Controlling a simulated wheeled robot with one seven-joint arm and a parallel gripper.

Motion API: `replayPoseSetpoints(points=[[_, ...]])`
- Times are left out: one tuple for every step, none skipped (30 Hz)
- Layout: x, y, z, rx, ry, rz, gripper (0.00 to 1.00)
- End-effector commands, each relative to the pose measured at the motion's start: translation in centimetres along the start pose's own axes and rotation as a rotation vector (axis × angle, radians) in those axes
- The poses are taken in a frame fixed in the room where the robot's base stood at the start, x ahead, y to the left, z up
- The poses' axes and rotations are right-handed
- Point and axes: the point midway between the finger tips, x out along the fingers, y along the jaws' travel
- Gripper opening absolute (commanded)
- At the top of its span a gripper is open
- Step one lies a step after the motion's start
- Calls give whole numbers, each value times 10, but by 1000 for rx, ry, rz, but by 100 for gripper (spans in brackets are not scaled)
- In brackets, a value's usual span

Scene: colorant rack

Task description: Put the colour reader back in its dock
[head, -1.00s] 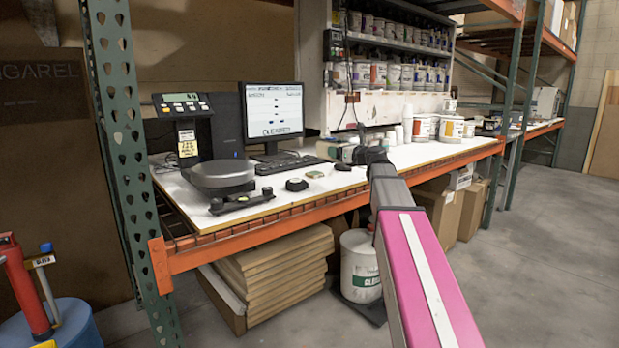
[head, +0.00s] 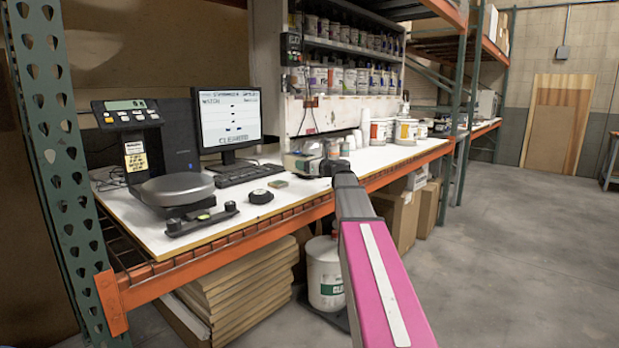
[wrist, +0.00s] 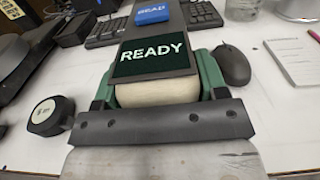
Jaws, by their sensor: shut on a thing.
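My gripper (wrist: 158,92) is shut on the colour reader (wrist: 155,55), a dark-faced device with a READY screen, a blue READ button and a cream lower end. Green pieces flank it. A long low black cradle with raised ends (head: 200,219) lies at the bench's front left, before the scale. It looks empty and may be the dock; I cannot be sure. It is well left of my gripper.
A round-plated scale (head: 178,190), a black puck (head: 261,196), a keyboard (head: 245,173) and a monitor (head: 228,118) stand on the left bench. A mouse (wrist: 233,64) lies right of the reader. Tubs (head: 407,131) stand right. An upright (head: 55,150) borders the left.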

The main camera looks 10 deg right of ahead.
Motion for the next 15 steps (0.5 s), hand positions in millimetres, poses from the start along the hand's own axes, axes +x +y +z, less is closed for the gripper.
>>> replayPoseSetpoints(points=[[0,-10,-4,2,-2,-1,13],[0,-14,-6,3,-2,-1,13],[-1,-18,-8,2,-2,-1,13],[-1,-20,-10,2,-2,-1,13],[-2,-22,-11,2,-2,-1,13],[-2,-24,-13,1,-2,0,13],[-2,-24,-14,1,-2,0,13],[-2,-25,-14,1,-2,0,13],[-2,-25,-15,1,-2,0,13],[-3,-25,-17,1,-2,0,13],[-3,-25,-18,1,-2,0,13],[-3,-25,-22,2,-2,0,13],[-3,-25,-25,3,-2,0,13],[-3,-25,-28,3,-2,0,13],[-3,-25,-33,3,-2,0,13]])
